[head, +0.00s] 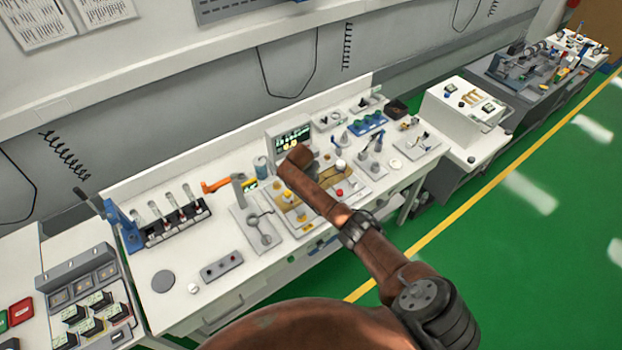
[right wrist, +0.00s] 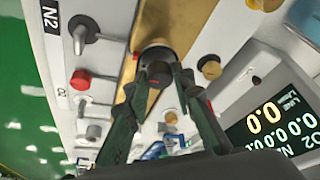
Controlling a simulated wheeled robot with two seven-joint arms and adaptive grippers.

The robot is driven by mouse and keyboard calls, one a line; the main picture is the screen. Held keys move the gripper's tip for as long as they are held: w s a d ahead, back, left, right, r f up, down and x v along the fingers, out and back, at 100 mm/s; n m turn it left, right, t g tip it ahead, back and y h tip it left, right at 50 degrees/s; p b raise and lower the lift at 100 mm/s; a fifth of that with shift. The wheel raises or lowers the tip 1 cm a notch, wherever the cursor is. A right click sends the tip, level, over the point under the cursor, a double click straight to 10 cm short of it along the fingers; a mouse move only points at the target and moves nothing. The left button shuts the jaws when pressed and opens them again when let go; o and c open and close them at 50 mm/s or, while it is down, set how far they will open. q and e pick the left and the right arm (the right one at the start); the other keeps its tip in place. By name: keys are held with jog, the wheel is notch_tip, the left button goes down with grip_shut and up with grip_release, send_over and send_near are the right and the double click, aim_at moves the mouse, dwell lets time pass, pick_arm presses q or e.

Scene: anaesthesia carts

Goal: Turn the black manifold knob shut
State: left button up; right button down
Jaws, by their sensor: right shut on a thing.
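The black manifold knob (right wrist: 158,73) shows in the right wrist view at the end of a round metal fitting. The fitting sits on a brass manifold strip (right wrist: 178,22). My right gripper (right wrist: 160,82) has its two dark fingers on either side of the knob and is shut on it. In the head view my brown right arm reaches over the white bench panel and hides the gripper and the knob. Part of the brass manifold (head: 347,178) shows beside the arm. The knob's turn angle cannot be read. My left gripper is in neither view.
In the right wrist view, a red knob (right wrist: 81,79), a grey lever (right wrist: 84,31) and a yellow-brown knob (right wrist: 209,67) stand close by. A lit gas display (right wrist: 275,120) is at right. A tube rack (head: 178,225) stands on the bench's left part.

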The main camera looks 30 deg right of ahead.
jog(key=shift+m, duration=0.4)
jog(key=c, duration=1.7)
grip_release()
jog(key=shift+o, duration=0.2)
jog(key=shift+r, duration=0.1)
jog(key=v, duration=1.1)
jog(key=shift+a+r, duration=0.25)
jog(key=shift+r, duration=0.1)
